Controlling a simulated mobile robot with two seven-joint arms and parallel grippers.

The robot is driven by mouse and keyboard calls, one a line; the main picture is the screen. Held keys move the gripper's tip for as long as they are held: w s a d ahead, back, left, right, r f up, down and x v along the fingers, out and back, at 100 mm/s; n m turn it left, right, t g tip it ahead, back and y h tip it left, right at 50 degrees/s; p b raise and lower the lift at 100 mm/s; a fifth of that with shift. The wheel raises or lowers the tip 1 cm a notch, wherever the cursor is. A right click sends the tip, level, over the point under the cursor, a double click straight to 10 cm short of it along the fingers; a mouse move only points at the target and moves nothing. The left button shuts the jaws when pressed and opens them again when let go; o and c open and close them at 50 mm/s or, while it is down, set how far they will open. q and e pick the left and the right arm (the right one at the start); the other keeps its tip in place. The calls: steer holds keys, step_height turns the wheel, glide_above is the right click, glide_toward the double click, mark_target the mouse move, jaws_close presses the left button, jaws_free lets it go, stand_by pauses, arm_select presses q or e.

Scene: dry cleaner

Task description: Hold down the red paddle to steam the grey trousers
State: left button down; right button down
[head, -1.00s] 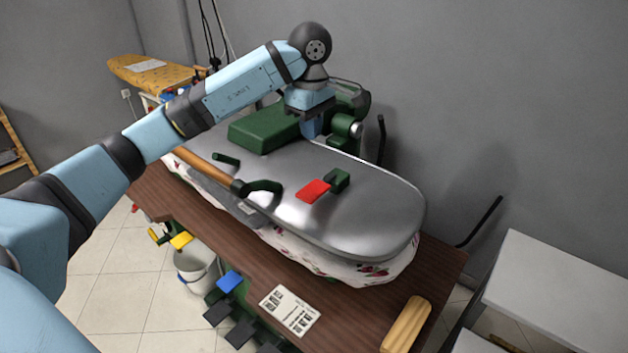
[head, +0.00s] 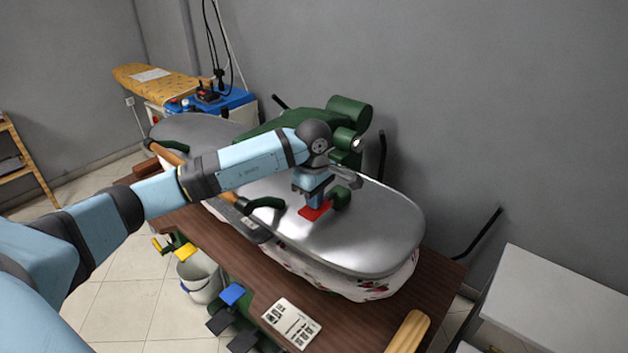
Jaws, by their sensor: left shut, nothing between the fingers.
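The red paddle (head: 309,213) sits on top of the closed silver press head (head: 375,230), beside a green bracket. My left gripper (head: 316,204) is shut and empty, pointing down at the paddle. Its fingertips cover the paddle's back part; I cannot tell whether they press on it. The grey trousers are not visible; only the flowered padding (head: 355,287) shows under the head. My right gripper is not in view.
A wooden handle bar (head: 222,193) runs along the head's front, partly behind my left arm. Pedals, one blue (head: 232,294), and a bucket (head: 200,279) are below. A printed card (head: 291,322) lies on the brown table. A white table (head: 560,300) stands at right.

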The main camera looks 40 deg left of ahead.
mark_target(313, 210)
arm_select(q)
steer(key=shift+f, duration=0.25)
steer(key=shift+f+b, duration=0.2)
steer(key=shift+b, duration=0.15)
steer(key=f+t+b, duration=0.1)
steer(key=b, duration=0.2)
steer(key=f+t+b, duration=0.1)
steer(key=b, duration=0.2)
steer(key=f+t+b, duration=0.1)
steer(key=b, duration=0.2)
steer(key=shift+s, duration=0.25)
steer(key=shift+r+t, duration=0.3)
steer(key=shift+r, duration=0.1)
stand_by(0.4)
